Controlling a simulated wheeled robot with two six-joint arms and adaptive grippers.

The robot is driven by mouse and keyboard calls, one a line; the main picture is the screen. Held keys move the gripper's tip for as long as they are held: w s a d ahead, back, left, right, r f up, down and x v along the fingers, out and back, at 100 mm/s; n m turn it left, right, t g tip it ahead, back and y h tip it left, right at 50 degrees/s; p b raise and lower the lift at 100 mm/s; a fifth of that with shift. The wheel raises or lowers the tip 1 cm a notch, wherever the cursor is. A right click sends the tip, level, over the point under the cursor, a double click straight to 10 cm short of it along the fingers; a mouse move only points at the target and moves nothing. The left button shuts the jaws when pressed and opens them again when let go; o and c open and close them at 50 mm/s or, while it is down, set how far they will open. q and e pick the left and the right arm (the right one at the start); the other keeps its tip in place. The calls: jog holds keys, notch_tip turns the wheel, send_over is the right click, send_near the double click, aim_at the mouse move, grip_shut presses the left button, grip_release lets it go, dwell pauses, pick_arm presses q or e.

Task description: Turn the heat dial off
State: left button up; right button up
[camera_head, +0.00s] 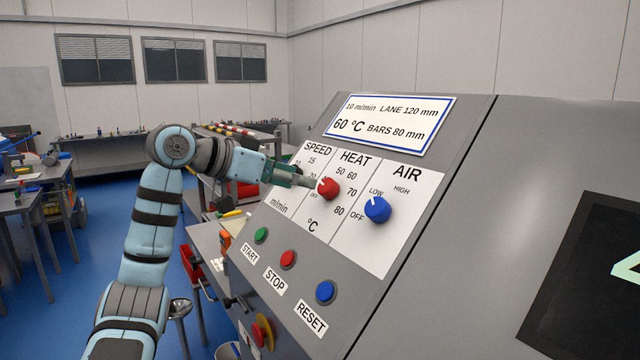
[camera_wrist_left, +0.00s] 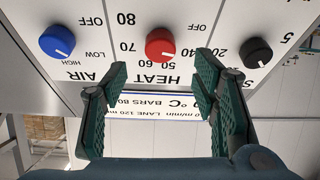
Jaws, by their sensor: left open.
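The red heat dial (camera_head: 328,188) sits on the white label plate of the sloping control panel, under the word HEAT. It also shows in the left wrist view (camera_wrist_left: 160,44), upside down. Its white mark points to the upper left in the head view, to lower right in the wrist view, on the 50 side of the scale. My left gripper (camera_head: 312,182) is open, with its fingertips close to the dial. In the wrist view its two green fingers (camera_wrist_left: 161,75) are apart, with the dial just beyond the gap. Whether they touch it I cannot tell. My right gripper is not in view.
The blue air dial (camera_head: 377,209) is right of the heat dial. The black speed dial (camera_wrist_left: 258,52) is on the other side, hidden in the head view. Green (camera_head: 261,235), red (camera_head: 288,259) and blue (camera_head: 325,291) buttons sit below. A sign (camera_head: 393,122) is above.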

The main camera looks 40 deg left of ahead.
aim_at(324, 186)
pick_arm(q)
jog(key=x, duration=0.6)
jog(key=shift+w+p, duration=0.2)
jog(key=shift+p, duration=0.2)
jog(key=shift+w+d+f, duration=0.1)
jog(key=shift+w+f, duration=0.1)
jog(key=shift+w, duration=0.05)
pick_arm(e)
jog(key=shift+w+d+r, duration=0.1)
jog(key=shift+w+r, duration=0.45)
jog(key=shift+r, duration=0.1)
pick_arm(q)
jog(key=shift+s, duration=0.1)
jog(key=shift+c, duration=0.6)
jog(key=c, duration=1)
jog(key=shift+c, duration=0.2)
